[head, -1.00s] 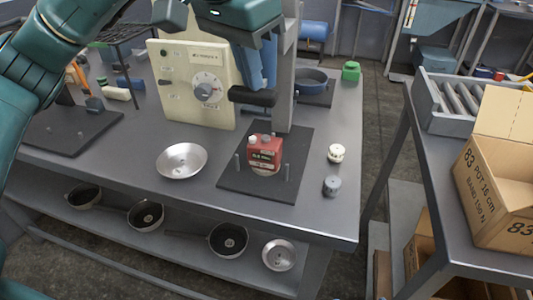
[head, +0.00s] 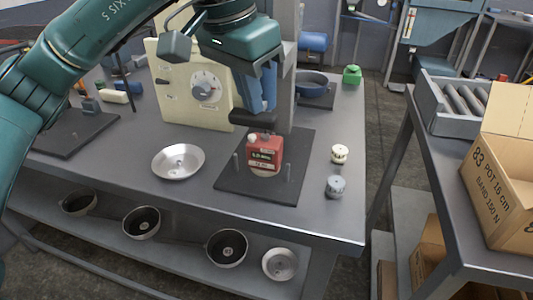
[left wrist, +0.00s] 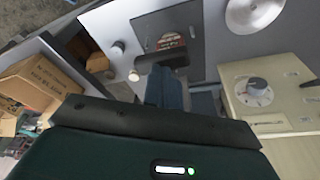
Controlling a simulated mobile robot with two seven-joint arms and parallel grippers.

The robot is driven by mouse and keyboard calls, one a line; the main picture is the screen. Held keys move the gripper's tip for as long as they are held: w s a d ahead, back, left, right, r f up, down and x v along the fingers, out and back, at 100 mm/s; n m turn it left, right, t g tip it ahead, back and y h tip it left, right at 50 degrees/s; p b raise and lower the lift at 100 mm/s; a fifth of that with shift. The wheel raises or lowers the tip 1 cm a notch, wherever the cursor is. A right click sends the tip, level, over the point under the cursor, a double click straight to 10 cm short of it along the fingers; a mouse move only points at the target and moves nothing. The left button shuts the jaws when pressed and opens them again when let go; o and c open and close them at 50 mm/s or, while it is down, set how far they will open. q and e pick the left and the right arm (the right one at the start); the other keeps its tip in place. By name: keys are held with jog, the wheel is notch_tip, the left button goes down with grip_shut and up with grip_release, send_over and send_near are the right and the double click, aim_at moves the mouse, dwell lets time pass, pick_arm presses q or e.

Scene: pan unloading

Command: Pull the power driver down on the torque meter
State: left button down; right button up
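The red torque meter (head: 264,152) stands on a dark plate (head: 240,183) on the bench; its small display is hard to read. It shows partly in the left wrist view (left wrist: 170,40). The black bar of the power driver (head: 253,117) is just above the meter; I cannot tell whether they touch. It also shows in the left wrist view (left wrist: 162,59). My left gripper (head: 259,104), with blue fingers pointing down, appears closed on this bar. The fingers largely hide the rest of the driver. My right gripper is not in view.
A cream control panel (head: 195,85) with a dial stands behind left. Two small knobs (head: 339,154) (head: 335,187) are to the right. A cardboard box (head: 497,190) stands on the right table.

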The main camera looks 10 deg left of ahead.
pick_arm(q)
jog(key=shift+f, duration=0.5)
jog(key=shift+r, duration=0.2)
jog(key=shift+s+f, duration=0.1)
jog(key=shift+f, duration=0.1)
dwell(0.9)
